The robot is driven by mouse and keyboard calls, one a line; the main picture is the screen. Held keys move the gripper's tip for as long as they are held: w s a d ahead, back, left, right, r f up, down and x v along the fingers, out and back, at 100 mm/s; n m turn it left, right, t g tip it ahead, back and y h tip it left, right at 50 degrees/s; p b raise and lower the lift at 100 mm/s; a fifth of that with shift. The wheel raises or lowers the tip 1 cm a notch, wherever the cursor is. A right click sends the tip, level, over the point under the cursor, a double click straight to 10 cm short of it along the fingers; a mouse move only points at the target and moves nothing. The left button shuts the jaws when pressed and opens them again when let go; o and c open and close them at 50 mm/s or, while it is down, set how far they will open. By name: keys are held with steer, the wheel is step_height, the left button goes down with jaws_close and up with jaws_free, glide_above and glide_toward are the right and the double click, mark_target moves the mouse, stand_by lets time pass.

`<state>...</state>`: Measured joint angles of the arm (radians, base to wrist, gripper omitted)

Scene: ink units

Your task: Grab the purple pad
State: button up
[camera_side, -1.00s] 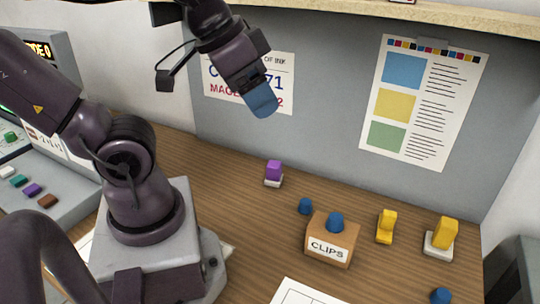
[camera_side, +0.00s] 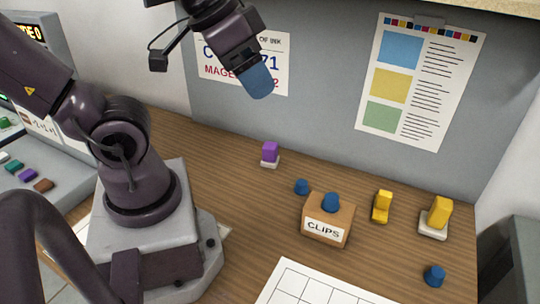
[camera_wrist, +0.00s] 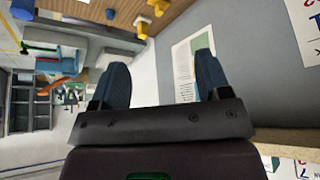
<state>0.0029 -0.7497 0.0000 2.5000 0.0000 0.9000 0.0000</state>
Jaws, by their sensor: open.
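The purple pad (camera_side: 270,151) is a small block on a white base (camera_side: 269,163), standing on the wooden desk near the back panel. My gripper (camera_side: 260,86) is high above the desk, in front of the wall poster, up and slightly left of the pad and well apart from it. In the wrist view its two blue fingers (camera_wrist: 162,80) stand apart with nothing between them. The purple pad is not visible in the wrist view.
A CLIPS box (camera_side: 327,222) with a blue piece (camera_side: 331,203) on top stands right of the pad. Other blue pieces (camera_side: 302,187) and yellow pieces (camera_side: 381,207) are spread to the right. A white grid sheet (camera_side: 310,285) lies in front. Desk around the pad is clear.

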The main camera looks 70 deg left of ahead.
step_height(320, 180, down, 13)
steer(key=a+m+g+y, duration=0.2)
steer(key=a+g+y, duration=0.1)
steer(key=g, duration=0.5)
steer(key=s+a+f+m+g+y, duration=0.35)
steer(key=a+f+m+y, duration=0.25)
steer(key=a+y, duration=0.3)
steer(key=m+t+y, duration=0.3)
steer(key=m+t, duration=1.3)
steer(key=m, duration=0.1)
glide_above(271, 147)
steer(key=v, duration=0.5)
step_height(271, 147, down, 6)
steer(key=f, duration=0.7)
steer(key=shift+s+d+f, duration=0.1)
steer(key=shift+s+f, duration=0.25)
steer(key=x, duration=0.7)
steer(key=shift+w+a, duration=0.15)
steer(key=shift+a, duration=0.1)
